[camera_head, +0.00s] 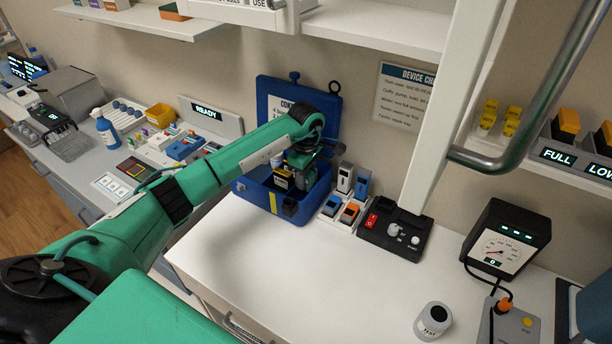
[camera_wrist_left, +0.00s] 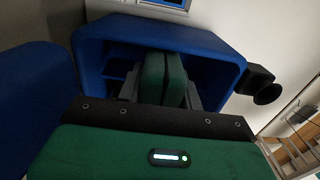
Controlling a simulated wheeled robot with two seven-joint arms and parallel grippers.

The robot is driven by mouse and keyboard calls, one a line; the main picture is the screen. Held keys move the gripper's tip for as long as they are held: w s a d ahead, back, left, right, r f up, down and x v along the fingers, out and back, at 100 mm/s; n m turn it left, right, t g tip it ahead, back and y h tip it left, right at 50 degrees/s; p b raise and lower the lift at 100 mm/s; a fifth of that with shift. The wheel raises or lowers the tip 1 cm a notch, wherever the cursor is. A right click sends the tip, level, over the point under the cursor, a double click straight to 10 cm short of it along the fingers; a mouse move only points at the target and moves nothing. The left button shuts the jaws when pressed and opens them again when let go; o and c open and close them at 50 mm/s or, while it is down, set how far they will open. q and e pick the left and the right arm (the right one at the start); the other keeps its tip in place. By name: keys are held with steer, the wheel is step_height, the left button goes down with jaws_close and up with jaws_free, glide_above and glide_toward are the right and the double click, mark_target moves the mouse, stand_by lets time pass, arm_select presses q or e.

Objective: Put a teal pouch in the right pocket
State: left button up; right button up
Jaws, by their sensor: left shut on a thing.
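My left gripper (camera_head: 298,178) reaches down into an open blue case (camera_head: 252,196) whose lid stands up at the back. The pouch is between the fingers, inside the blue walls of the case (camera_wrist_left: 215,50). A blue divider shows to the left of the fingers. Whether the pouch touches the floor of a pocket is hidden. In the head view the arm and gripper hide the pouch. My right gripper is not in view.
The front of the white bench is clear. A shelf hangs above.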

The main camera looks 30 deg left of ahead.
arm_select(q)
steer(key=shift+f+b, duration=1.95)
steer(key=shift+f, duration=0.6)
steer(key=o, duration=1.1)
steer(key=shift+o, duration=0.2)
step_height(320, 180, up, 13)
steer(key=b, duration=0.3)
steer(key=shift+r, duration=0.4)
